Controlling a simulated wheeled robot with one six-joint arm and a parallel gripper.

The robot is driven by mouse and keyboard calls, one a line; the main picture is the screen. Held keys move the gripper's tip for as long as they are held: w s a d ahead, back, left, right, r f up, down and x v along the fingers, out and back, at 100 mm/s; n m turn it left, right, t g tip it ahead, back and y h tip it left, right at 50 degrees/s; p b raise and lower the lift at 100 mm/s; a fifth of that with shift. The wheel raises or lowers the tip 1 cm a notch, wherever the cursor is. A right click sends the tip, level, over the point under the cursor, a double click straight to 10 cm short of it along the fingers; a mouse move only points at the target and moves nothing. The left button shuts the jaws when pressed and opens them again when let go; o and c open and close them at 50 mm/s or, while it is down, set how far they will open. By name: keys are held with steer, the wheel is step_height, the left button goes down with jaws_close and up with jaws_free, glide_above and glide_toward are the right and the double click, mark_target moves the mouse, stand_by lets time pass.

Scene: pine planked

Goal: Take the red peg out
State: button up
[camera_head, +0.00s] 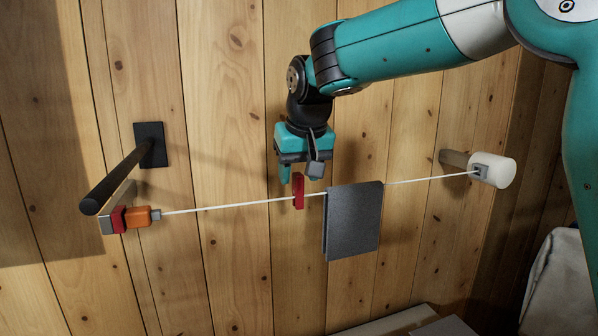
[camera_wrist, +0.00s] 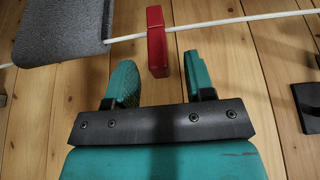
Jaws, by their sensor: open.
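The red peg (camera_head: 298,192) sits upright on a thin white line (camera_head: 230,207) stretched in front of the plank wall. In the wrist view the peg (camera_wrist: 156,42) lies between the directions of my two fingers, nearer the right one. My gripper (camera_head: 299,172) points down just above the peg in the head view. Its fingers are open and empty, and in the wrist view the gripper (camera_wrist: 160,78) has a gap on both sides of the peg's near end. A grey cloth (camera_head: 352,222) hangs folded over the line, just right of the peg; it shows at upper left in the wrist view (camera_wrist: 65,28).
A black rod (camera_head: 120,180) stands out from the wall at left, with an orange block (camera_head: 138,216) at the line's end. A white round post (camera_head: 502,172) holds the line at right. Pale fabric (camera_head: 560,270) is at lower right. The line left of the peg is clear.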

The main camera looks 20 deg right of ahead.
mark_target(298, 174)
steer(key=shift+w+f, duration=0.2)
steer(key=shift+f, duration=0.4)
jaws_close()
steer(key=c, duration=0.7)
jaws_free()
jaws_close()
steer(key=shift+r+p, duration=1.55)
steer(key=shift+r, duration=0.2)
steer(key=shift+r+p, duration=2.05)
steer(key=shift+r, duration=0.45)
